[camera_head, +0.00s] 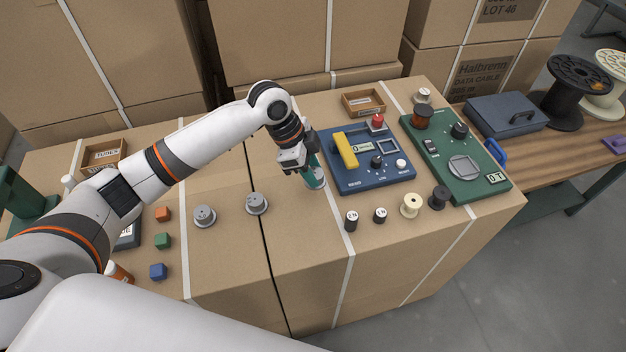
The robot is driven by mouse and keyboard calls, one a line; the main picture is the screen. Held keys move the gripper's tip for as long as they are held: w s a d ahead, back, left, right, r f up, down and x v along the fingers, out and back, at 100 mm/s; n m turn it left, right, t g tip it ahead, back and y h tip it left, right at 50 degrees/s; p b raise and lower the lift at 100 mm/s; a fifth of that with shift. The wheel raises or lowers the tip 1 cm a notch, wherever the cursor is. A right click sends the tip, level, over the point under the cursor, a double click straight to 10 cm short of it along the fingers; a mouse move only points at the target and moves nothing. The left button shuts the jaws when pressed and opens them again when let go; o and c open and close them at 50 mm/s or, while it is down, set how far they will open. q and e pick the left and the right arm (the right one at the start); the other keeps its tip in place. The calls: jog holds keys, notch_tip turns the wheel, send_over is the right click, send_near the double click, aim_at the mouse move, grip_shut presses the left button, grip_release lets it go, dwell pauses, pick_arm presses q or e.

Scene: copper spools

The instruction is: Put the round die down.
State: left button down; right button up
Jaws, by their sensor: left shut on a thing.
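My left gripper (298,165) is over the cartons, just left of the blue device, pointing down. It is shut on a teal piece with a pale grey lower end, which I take for the round die (316,179). The fingers hide part of it, and I cannot tell whether its lower end touches the carton top. Two grey round pieces with small raised tops, one at the left (204,216) and one nearer the gripper (256,204), stand on the carton. My right gripper is not in view.
The blue device (397,178) with a yellow handle (346,150) is close right of the gripper. A green device (483,187) is farther right. Small black and cream spools (411,206) stand in front. Coloured cubes (162,241) lie left. Bare carton lies in front of the gripper.

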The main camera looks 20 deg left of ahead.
aim_at(312, 193)
pick_arm(q)
jog(key=shift+w+f, duration=0.1)
jog(key=shift+f, duration=2.55)
jog(key=c, duration=0.7)
grip_release()
jog(key=v, duration=1.2)
jog(key=shift+d, duration=0.1)
